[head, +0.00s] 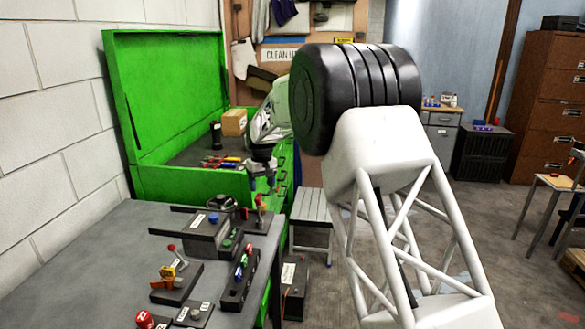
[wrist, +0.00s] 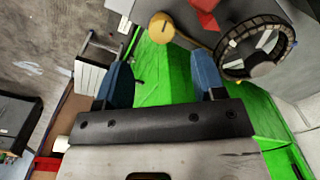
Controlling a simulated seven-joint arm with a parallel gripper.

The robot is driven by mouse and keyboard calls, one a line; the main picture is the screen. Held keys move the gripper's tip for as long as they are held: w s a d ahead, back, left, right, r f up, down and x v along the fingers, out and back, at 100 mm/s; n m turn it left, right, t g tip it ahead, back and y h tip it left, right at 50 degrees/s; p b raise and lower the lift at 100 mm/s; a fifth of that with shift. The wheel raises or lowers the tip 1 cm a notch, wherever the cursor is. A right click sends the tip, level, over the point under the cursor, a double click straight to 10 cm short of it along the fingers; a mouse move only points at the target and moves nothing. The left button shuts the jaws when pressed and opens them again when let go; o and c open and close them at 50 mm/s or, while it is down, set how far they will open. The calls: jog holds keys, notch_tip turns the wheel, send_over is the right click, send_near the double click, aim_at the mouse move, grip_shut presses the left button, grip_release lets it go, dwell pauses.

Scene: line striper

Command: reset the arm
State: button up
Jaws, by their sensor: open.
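My gripper (head: 262,182) hangs at the end of my arm in the head view, in front of the green chest and near the far right corner of the grey workbench (head: 110,235). In the wrist view my gripper (wrist: 161,60) shows two blue fingers spread apart with nothing between them. Green surface shows behind the gap. My arm's pale lattice link and large black joint fill the right middle of the head view and hide part of what lies behind.
The workbench carries control boxes with a red-knobbed lever (head: 172,248), blue and green buttons, and a red knob (head: 144,319). The open green chest (head: 165,95) holds a cardboard box (head: 234,122) and tools. A grey step stool (head: 312,207) stands beside it. Floor at right is mostly clear.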

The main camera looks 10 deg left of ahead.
jog(key=s+d+r+m+t, duration=0.1)
jog(key=s+d+r, duration=0.4)
jog(key=d+r, duration=0.25)
jog(key=s+d+r+m, duration=0.1)
jog(key=s+d+r, duration=0.4)
jog(key=d+r, duration=0.25)
jog(key=s+d+r+m+t, duration=0.1)
jog(key=s+d+r, duration=0.3)
jog(key=s+d, duration=0.35)
jog(key=s+d+r+m+t, duration=0.1)
jog(key=s+d+r, duration=0.3)
jog(key=s+d, duration=0.3)
jog(key=s+d+r+m+t, duration=0.1)
jog(key=s+d, duration=0.3)
jog(key=s, duration=0.5)
jog(key=s+d+r+m, duration=0.1)
jog(key=s+d, duration=0.3)
jog(key=s, duration=0.4)
jog(key=s+d+f+m+t, duration=0.1)
jog(key=s+d+f, duration=0.2)
jog(key=s, duration=0.7)
jog(key=s+d+f+m+t, duration=0.1)
jog(key=s+d+f, duration=0.2)
jog(key=s, duration=0.6)
notch_tip(320, 180, down, 10)
jog(key=w+g, duration=0.1)
jog(key=g, duration=0.2)
jog(key=shift+d+r+h, duration=0.2)
jog(key=shift+d+h, duration=0.1)
jog(key=shift+d, duration=0.1)
